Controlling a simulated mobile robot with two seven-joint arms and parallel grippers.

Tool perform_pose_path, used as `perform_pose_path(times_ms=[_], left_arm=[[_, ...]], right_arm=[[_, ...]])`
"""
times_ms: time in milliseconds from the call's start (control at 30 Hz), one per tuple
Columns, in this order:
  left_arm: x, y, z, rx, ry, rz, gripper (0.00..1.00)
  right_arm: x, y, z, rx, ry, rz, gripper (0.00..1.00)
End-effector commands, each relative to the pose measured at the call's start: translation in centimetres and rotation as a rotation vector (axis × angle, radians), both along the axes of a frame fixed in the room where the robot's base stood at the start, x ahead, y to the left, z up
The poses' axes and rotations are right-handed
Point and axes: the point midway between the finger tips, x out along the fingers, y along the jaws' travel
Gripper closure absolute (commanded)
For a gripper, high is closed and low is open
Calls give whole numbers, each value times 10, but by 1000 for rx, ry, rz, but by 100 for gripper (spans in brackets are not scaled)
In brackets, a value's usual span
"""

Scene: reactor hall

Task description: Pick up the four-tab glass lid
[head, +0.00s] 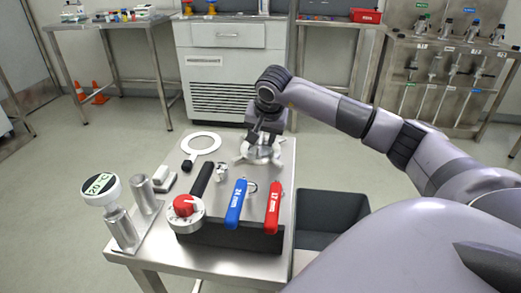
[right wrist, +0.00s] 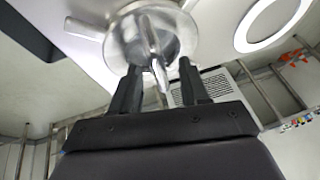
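The tabbed lid (head: 247,157) is a round, pale grey, shiny piece with tabs sticking out around its rim. It is on the back right part of the steel table in the head view. My right gripper (head: 263,136) is directly at it from above and hides part of it. In the right wrist view the lid (right wrist: 120,40) has a raised upright fin across its middle. My right gripper's fingers (right wrist: 159,66) are spread on either side of this fin, with gaps visible. My left gripper is not in view.
The steel table (head: 285,160) also bears a white ring (head: 201,134), a red-knobbed device (head: 187,213), blue (head: 236,204) and red (head: 273,208) handled tools, and a 20 °C gauge (head: 100,188). A dark bin (head: 335,210) stands right of the table.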

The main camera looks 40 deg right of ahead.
Motion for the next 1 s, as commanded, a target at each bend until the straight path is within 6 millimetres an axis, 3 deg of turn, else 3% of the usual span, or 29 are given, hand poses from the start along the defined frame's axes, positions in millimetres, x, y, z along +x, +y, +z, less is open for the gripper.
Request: perform_pose_path(times_ms=[33,133,667,833,1000], left_arm=[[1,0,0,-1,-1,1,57],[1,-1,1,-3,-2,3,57],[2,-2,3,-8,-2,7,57],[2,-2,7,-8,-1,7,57],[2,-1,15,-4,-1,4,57]], right_arm=[[0,0,0,0,0,0,68],[0,0,0,0,0,0,100],[1,0,11,1,-6,0,100],[1,0,36,-1,-8,0,100],[1,0,79,0,-11,-1,100]])
